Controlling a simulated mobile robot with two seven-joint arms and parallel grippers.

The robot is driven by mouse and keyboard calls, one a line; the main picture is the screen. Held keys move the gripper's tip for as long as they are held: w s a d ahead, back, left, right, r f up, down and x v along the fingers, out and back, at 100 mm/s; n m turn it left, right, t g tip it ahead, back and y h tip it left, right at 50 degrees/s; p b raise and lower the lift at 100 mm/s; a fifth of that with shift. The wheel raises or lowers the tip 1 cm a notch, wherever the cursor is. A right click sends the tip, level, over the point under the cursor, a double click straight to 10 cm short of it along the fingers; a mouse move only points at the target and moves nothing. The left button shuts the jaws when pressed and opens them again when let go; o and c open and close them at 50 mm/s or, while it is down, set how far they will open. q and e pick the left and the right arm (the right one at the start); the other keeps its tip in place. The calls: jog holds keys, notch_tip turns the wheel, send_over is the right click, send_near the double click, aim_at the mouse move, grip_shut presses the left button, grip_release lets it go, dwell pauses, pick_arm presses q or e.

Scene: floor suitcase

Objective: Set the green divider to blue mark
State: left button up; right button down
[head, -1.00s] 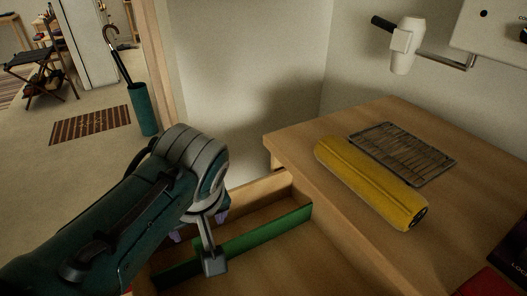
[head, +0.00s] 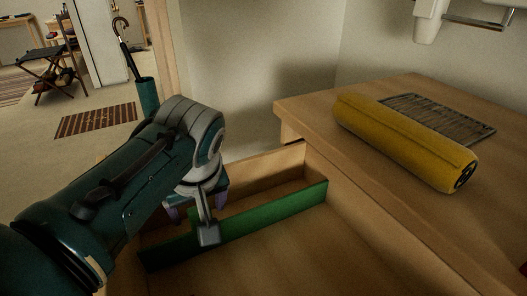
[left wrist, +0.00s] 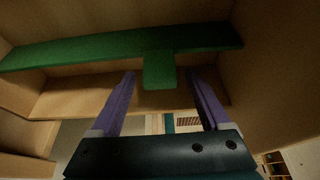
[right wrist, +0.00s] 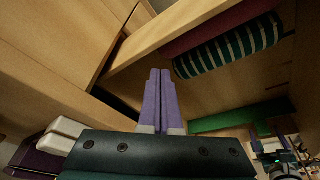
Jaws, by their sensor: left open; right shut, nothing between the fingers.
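The green divider (head: 275,212) stands across the open wooden drawer, near its far end, in the head view. In the left wrist view the divider (left wrist: 110,45) runs across the upper part, with a short green tab (left wrist: 159,72) projecting from its middle. My left gripper (head: 185,212) is over the divider, largely hidden by its own wrist. In the left wrist view its purple fingers (left wrist: 165,74) are open, one on each side of the tab, with gaps visible. My right gripper (right wrist: 160,72) is shut and empty; the divider (right wrist: 235,120) shows beyond it. I see no blue mark.
A wooden top (head: 310,104) right of the drawer carries a yellow roll (head: 400,140) and a wire rack (head: 440,118). A green-and-white striped item (right wrist: 228,48) shows in the right wrist view. An umbrella stand (head: 148,96) is on the floor at the back left.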

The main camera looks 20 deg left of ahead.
pick_arm(q)
grip_shut()
dwell(0.7)
dwell(0.8)
